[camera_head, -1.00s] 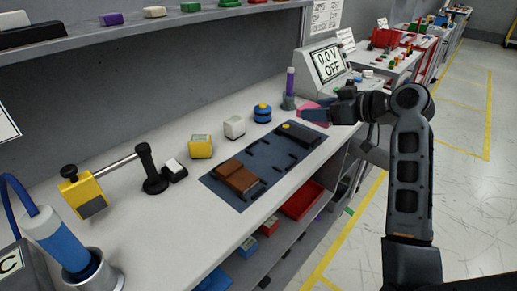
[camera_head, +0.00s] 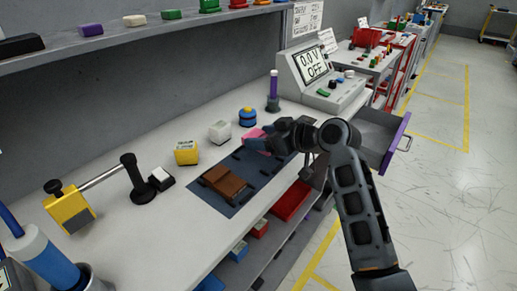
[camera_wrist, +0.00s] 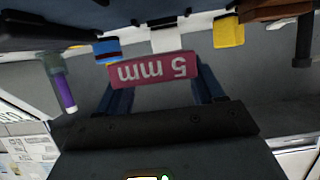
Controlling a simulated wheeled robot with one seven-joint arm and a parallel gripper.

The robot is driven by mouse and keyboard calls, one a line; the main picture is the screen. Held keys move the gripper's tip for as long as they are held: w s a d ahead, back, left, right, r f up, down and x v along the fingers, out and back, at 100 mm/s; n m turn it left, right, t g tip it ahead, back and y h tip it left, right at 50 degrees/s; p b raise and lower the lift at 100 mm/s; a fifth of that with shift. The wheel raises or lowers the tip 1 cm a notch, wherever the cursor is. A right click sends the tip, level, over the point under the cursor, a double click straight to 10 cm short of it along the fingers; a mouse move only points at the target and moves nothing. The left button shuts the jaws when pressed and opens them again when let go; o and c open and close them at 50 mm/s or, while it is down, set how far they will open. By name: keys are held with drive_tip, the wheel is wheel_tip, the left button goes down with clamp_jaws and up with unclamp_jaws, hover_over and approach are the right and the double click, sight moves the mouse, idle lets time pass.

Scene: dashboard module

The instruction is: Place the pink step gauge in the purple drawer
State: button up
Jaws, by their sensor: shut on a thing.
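The pink step gauge (camera_wrist: 153,70), marked "5 mm", is held between the blue fingers of my gripper (camera_wrist: 158,88) in the wrist view. In the head view, a bit of the pink gauge (camera_head: 252,133) shows beside my gripper (camera_head: 257,145), over the far end of the dark mat. The purple drawer (camera_head: 396,143) is pulled out at the right of the bench, behind my arm. Its purple front and handle show, along with part of its grey inside. My arm hides the near part of the drawer.
A brown part (camera_head: 225,184) lies on the mat (camera_head: 232,207). Floor right of the drawer is clear.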

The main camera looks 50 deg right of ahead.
sight(259, 160)
drive_tip(key=shift+w+a+f, duration=0.35)
drive_tip(key=shift+a, duration=0.1)
drive_tip(key=shift+f, duration=1.8)
drive_tip(key=shift+f, duration=0.15)
drive_tip(key=o, duration=1.1)
drive_tip(key=shift+c, duration=0.2)
